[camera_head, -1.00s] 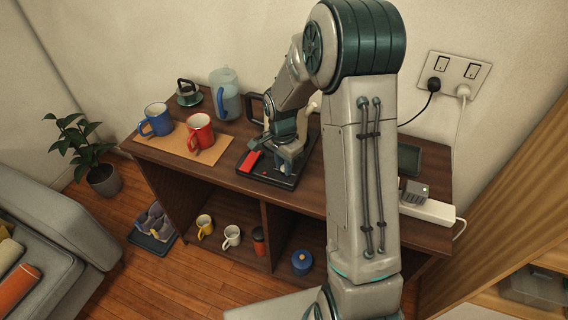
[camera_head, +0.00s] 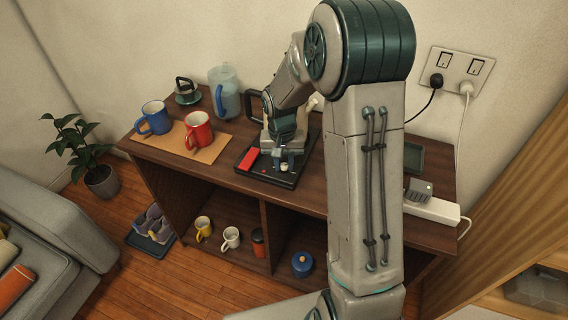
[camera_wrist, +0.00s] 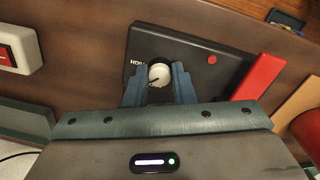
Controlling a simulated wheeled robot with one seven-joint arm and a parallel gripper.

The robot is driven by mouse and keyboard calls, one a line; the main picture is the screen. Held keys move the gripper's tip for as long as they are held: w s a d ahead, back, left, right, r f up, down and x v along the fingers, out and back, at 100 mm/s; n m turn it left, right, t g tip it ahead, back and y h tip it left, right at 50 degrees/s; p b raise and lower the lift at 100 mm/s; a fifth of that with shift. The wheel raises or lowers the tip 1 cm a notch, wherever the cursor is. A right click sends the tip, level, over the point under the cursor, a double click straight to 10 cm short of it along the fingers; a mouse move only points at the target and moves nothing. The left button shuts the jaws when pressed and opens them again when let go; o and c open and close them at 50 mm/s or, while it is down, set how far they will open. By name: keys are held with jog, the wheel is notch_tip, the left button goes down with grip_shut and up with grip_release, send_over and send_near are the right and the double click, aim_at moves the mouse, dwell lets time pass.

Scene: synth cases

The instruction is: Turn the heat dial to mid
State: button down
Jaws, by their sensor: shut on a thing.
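The heat dial (camera_wrist: 159,74) is a round pale knob with a dark pointer line, which slants down and left in the wrist view. It sits on the black hot plate unit (camera_wrist: 190,48), beside partly hidden lettering. My gripper (camera_wrist: 159,85) is shut on the dial, with one blue finger on each side of it. In the head view my gripper (camera_head: 283,166) is over the front part of the unit (camera_head: 262,174), and the dial is hard to make out there. A small red light (camera_wrist: 212,60) and a red block (camera_wrist: 260,77) are beside the dial.
A red mug (camera_head: 198,130) and a blue mug (camera_head: 154,118) stand on a tan mat (camera_head: 211,153) to the left. A jug (camera_head: 226,92) is behind. A white power strip (camera_head: 430,208) and a dark tray (camera_head: 411,157) lie to the right.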

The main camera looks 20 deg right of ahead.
aim_at(283, 167)
jog(key=n, duration=0.4)
jog(key=shift+n, duration=0.3)
jog(key=shift+d+r+n, duration=0.1)
jog(key=shift+n, duration=1.9)
jog(key=shift+w, duration=0.1)
jog(key=c, duration=1.2)
grip_release()
jog(key=shift+c, duration=0.2)
notch_tip(283, 167, up, 14)
jog(key=shift+s+a, duration=0.2)
jog(key=shift+a, duration=0.05)
